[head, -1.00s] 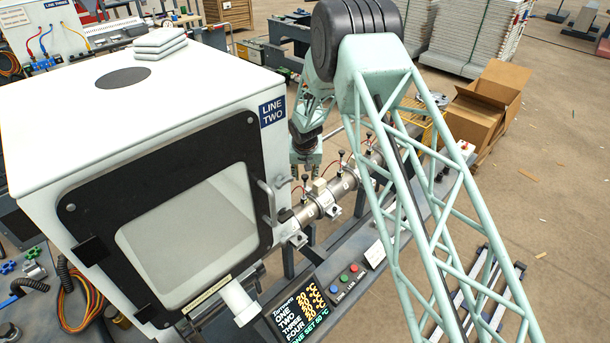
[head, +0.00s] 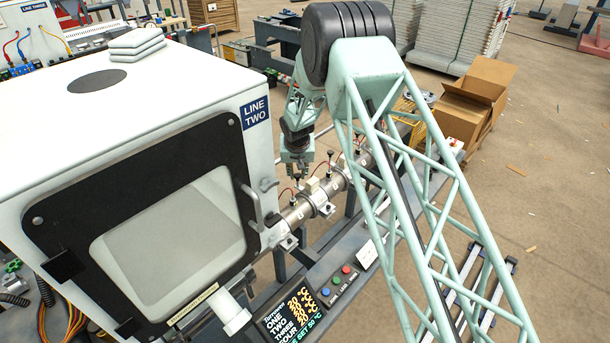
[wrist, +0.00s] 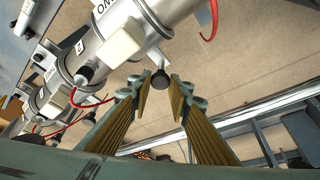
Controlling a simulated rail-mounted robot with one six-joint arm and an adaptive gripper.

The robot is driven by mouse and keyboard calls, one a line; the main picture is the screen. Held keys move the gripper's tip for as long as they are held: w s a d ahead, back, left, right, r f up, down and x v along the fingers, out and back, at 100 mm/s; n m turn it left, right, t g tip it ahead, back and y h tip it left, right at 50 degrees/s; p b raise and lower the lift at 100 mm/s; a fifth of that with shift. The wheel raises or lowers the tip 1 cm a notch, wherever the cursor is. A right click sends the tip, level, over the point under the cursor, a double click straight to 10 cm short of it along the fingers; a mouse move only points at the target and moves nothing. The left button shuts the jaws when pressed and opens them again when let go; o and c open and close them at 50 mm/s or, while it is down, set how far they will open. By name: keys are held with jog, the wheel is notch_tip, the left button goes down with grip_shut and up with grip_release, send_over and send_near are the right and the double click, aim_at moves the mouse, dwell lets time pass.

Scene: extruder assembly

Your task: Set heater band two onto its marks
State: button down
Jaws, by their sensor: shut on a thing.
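Heater band two appears to be the metal band with a white terminal box (wrist: 122,42) around the barrel. Its white box also shows in the head view (head: 312,184). Upside-down lettering near it in the wrist view is only partly legible. My gripper (wrist: 159,92) has its two fingers on either side of a black knob (wrist: 160,79) beside that box, and is shut on it. In the head view my gripper (head: 297,176) hangs at the barrel's far side, close to the band. The marks under the band are hard to make out.
The barrel (head: 297,213) runs away from the white guarded cabinet (head: 100,95). Other bands with black knobs (wrist: 85,74) and red wires (wrist: 93,101) sit along it. A control panel (head: 287,305) stands in front. An open cardboard box (head: 468,105) stands at the right.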

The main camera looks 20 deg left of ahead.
jog(key=c, duration=2.4)
grip_release()
jog(key=shift+s+r, duration=0.1)
jog(key=shift+v, duration=5.9)
